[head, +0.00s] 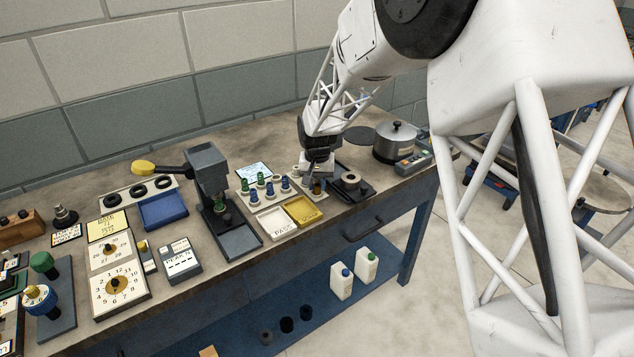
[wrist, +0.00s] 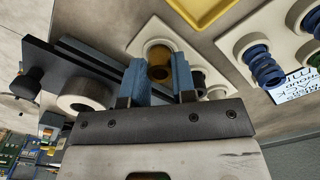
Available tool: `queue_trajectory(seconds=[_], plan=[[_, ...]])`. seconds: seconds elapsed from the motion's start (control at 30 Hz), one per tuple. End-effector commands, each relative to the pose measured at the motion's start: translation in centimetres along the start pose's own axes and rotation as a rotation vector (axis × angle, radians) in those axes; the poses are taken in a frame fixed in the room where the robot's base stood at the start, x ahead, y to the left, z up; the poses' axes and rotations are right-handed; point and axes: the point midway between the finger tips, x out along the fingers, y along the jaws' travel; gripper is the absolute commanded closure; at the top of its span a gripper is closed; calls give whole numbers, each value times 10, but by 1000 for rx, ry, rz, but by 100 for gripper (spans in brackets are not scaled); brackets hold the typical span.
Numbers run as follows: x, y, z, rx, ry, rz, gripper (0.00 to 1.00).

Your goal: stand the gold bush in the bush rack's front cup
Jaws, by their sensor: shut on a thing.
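The gold bush (wrist: 159,66) is between the blue fingertips of my gripper (wrist: 158,82) in the wrist view. My gripper is shut on it. The bush also shows small and dark gold below my gripper (head: 317,178) in the head view. The cream bush rack (wrist: 151,27) lies under the fingers in the wrist view. The bush is over the rack's end cup, whose pale rim shows around it. I cannot tell whether the bush touches the cup floor. Dark cups further along the rack are partly hidden by the right finger.
A dark fixture with a pale ring (wrist: 84,95) stands close beside the rack. A yellow tray (head: 304,210) and a white PASS tray (head: 276,223) lie in front. A pot (head: 396,142) is further right.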

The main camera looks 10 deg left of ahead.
Motion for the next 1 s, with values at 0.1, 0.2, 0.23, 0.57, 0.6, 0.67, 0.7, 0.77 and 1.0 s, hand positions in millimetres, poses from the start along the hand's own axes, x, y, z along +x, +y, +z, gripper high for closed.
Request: queue_trajectory(seconds=[0.1, 0.2, 0.23, 0.57, 0.6, 0.67, 0.7, 0.77, 1.0], plan=[[2, 0, 0, 0, 0, 0, 99], [2, 0, 0, 0, 0, 0, 99], [2, 0, 0, 0, 0, 0, 99], [2, 0, 0, 0, 0, 0, 67], [2, 0, 0, 0, 0, 0, 61], [2, 0, 0, 0, 0, 0, 52], [2, 0, 0, 0, 0, 0, 46], [2, 0, 0, 0, 0, 0, 45], [3, 0, 0, 0, 0, 0, 30]])
